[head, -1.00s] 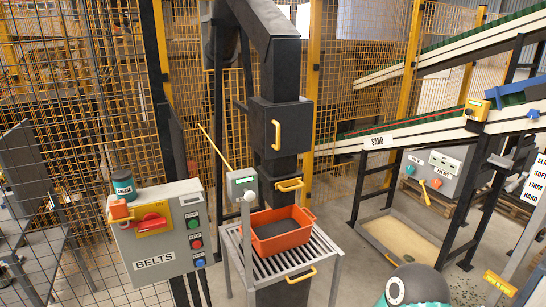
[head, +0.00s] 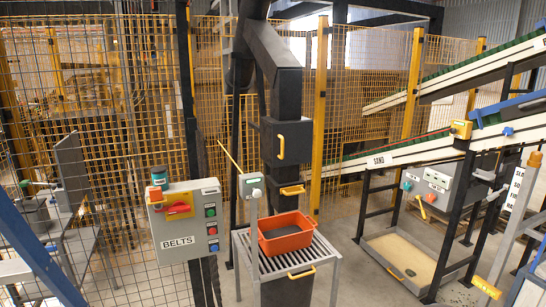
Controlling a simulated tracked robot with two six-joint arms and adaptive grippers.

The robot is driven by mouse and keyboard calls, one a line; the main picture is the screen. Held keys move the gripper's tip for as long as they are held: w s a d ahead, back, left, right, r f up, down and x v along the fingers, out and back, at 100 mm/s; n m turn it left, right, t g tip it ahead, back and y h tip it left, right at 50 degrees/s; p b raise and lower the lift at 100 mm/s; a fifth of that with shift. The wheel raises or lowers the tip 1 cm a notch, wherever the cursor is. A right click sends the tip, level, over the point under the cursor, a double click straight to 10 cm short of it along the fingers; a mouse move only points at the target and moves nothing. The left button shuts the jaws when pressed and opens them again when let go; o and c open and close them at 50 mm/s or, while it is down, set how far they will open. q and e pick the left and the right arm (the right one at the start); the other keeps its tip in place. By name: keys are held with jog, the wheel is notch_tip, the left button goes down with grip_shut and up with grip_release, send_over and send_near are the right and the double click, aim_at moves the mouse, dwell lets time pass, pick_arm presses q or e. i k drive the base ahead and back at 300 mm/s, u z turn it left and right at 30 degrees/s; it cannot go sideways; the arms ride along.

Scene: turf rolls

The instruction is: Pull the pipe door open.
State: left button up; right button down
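The pipe door (head: 268,140) is a dark panel on the front of the black pipe (head: 273,72), in the middle of the head view. It looks shut. Lower down, a second yellow handle (head: 292,190) sticks out near the pipe's bottom end. Neither of my grippers shows in the head view, and nothing is touching the door.
An orange tub (head: 285,236) stands on a roller table (head: 320,252) below the pipe. A grey BELTS box (head: 184,222) with buttons stands left of it. Sloping conveyors (head: 420,149) and a sand tray (head: 410,262) are at right. Yellow mesh fencing (head: 350,110) stands behind.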

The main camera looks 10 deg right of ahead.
aim_at(292, 142)
jog(key=u, duration=0.25)
jog(key=i, duration=0.95)
